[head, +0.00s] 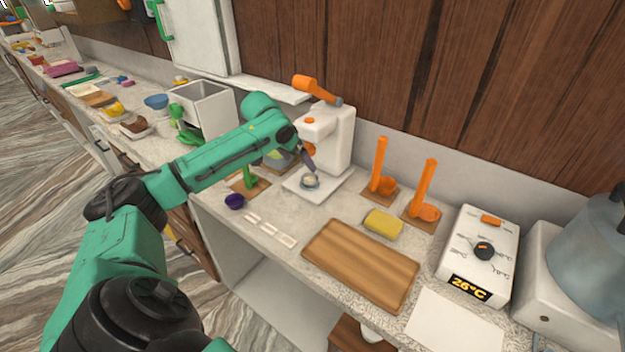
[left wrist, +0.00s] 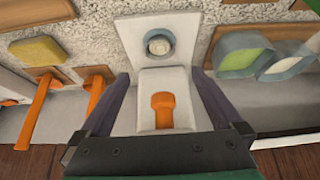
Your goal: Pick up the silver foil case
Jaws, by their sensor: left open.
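A small round silver-grey case (head: 310,181) with a pale middle sits on the flat white base of a white press-like machine (head: 336,143). In the left wrist view the case (left wrist: 158,43) is a grey-blue ring around a whitish centre, beyond the fingertips. My left gripper (head: 309,164) is just above the case in the head view, pointing down in front of the machine. In the left wrist view its two dark purple fingers (left wrist: 160,82) are apart with nothing gripped between them. My right gripper is in neither view.
Two upright orange-handled tools (head: 379,166), a yellow block (head: 384,223) and a wooden board (head: 360,264) lie to the right. A purple cup (head: 235,201) and small white cards (head: 270,229) are in front on the left.

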